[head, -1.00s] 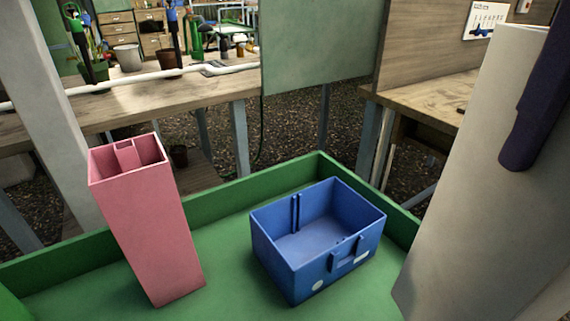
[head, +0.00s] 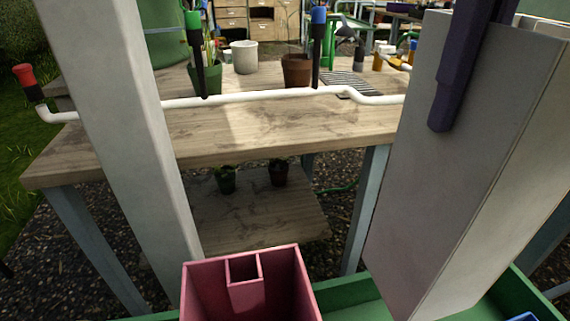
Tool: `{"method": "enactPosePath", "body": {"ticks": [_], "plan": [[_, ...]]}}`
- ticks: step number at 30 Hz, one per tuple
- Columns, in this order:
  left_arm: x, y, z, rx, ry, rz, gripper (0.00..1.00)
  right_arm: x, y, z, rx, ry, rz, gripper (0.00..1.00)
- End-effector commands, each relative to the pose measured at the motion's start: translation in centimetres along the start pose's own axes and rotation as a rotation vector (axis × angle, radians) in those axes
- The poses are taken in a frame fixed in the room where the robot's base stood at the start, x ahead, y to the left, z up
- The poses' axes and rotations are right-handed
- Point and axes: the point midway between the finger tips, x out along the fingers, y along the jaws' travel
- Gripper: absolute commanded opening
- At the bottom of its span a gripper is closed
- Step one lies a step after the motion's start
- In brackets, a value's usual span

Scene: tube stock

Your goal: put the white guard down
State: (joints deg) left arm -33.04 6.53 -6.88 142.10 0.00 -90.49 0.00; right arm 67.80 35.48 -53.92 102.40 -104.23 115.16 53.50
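The white guard (head: 430,190) is a tall, pale, boxy tube at the right of the head view, slightly tilted in the picture. My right gripper (head: 455,95) shows as a dark purple finger lying against the upper part of the guard; its other finger is hidden. It appears shut on the guard near the top. The guard's lower end runs towards the bottom edge of the picture, in front of the green tray (head: 350,310); I cannot tell whether it touches the tray. My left gripper is not in view.
A pink open-topped tube (head: 290,275) with an inner divider stands at the bottom centre. A sliver of the blue box (head: 523,317) shows at bottom right. A pale post (head: 120,130) rises at left. Behind is a wooden bench (head: 270,130) with pots and a white pipe (head: 240,99).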

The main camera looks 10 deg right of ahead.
Motion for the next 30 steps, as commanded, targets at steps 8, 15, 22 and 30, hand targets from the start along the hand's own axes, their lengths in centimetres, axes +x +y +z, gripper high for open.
{"method": "enactPosePath", "body": {"ticks": [8,15,22,30], "plan": [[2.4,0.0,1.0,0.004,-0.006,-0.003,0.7,7.5,0.1,-0.2,0.001,0.009,0.003,0.0],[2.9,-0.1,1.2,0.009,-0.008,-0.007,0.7,13.4,0.0,-0.2,0.001,0.006,0.0,0.0],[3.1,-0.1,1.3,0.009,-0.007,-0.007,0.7,15.6,0.0,0.0,0.0,0.001,0.0,0.0],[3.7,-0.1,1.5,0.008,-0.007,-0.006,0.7,19.4,0.0,-0.1,0.001,0.004,0.0,0.0]]}}
